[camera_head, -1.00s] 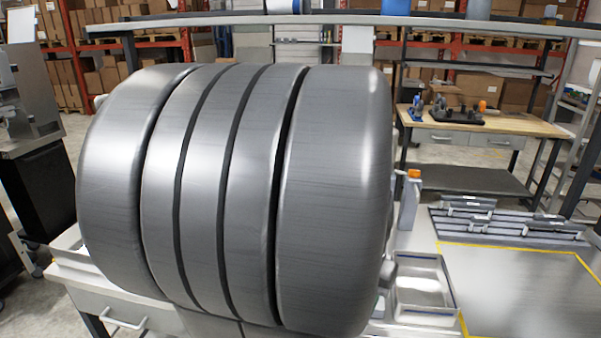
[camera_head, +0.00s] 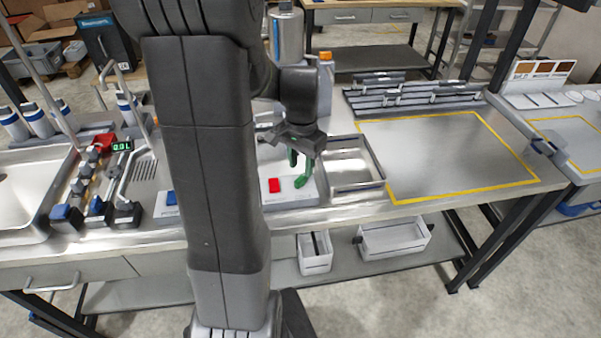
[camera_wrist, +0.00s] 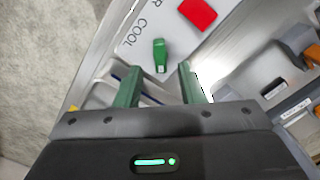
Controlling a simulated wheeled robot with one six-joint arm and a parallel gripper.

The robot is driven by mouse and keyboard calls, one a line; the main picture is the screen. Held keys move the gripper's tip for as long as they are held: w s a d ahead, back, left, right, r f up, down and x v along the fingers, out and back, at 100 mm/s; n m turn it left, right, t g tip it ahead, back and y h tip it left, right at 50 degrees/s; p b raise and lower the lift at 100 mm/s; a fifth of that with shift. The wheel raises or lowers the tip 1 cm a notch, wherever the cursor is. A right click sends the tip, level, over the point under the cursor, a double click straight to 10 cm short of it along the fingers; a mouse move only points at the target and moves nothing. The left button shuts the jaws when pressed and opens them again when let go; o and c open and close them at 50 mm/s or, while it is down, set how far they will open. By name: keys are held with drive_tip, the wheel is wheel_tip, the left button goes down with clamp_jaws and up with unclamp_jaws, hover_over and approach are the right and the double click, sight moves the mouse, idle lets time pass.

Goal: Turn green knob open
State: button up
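The green knob (camera_wrist: 160,54) stands on a pale panel marked COOL in the wrist view. It also shows in the head view (camera_head: 301,182), just below my gripper (camera_head: 301,162). My gripper has green fingers, which point down at the panel in the head view. In the wrist view my gripper (camera_wrist: 159,68) is open, with one finger on each side of the knob in the picture and a gap to each. I cannot tell whether the fingertips reach down to the knob's height. The knob's base is partly hidden.
A red button (camera_head: 274,185) sits left of the knob, also seen in the wrist view (camera_wrist: 198,12). A metal tray (camera_head: 352,165) stands just to the right. A yellow-outlined area (camera_head: 450,155) beyond it is clear. Taps and levers crowd the left.

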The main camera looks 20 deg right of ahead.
sight(301, 178)
drive_tip(key=shift+f, duration=2.25)
clamp_jaws()
